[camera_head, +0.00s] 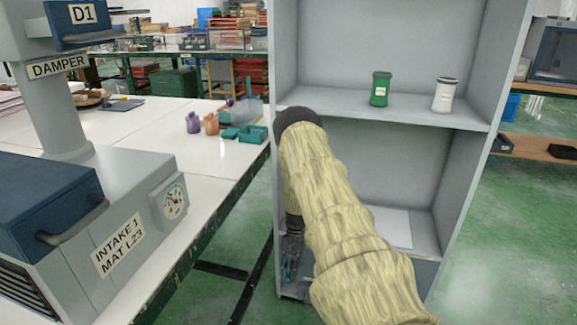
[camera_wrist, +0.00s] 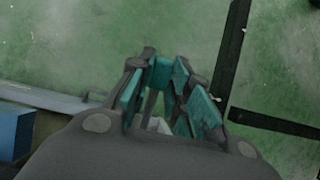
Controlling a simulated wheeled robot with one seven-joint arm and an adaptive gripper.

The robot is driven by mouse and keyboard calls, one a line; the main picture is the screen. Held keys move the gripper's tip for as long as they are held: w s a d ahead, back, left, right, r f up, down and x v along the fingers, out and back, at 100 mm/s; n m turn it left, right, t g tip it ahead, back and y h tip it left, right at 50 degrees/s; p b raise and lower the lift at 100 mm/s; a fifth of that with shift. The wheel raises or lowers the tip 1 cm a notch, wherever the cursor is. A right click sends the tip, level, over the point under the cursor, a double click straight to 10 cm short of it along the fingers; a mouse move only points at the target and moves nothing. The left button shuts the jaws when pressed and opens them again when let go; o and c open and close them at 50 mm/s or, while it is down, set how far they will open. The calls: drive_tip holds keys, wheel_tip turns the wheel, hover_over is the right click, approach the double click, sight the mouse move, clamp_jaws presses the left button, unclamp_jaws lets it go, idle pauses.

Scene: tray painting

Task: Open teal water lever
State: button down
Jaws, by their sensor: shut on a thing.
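My gripper (camera_wrist: 160,80) points down in the wrist view, with green floor beyond it. Its fingers are close together around a short teal piece (camera_wrist: 161,73), which may be the teal water lever; the fingers also carry teal parts, so its outline is hard to tell. A pale bit shows lower down between the fingers. In the head view, my gripper (camera_head: 290,268) hangs low at the left edge of the grey cabinet, partly hidden by my sleeved arm. No water lever is clearly readable there.
The grey cabinet (camera_head: 285,60) holds a green jar (camera_head: 380,90) and a white jar (camera_head: 445,96) on its shelf. A white table (camera_head: 130,125) at left carries teal trays (camera_head: 253,134), small bottles and an intake machine (camera_head: 125,235). Dark table framing (camera_wrist: 232,50) runs near my gripper.

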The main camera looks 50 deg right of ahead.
drive_tip(key=c, duration=1.3)
unclamp_jaws()
drive_tip(key=v, duration=1.2)
drive_tip(key=shift+d, duration=0.1)
drive_tip(key=shift+f, duration=0.1)
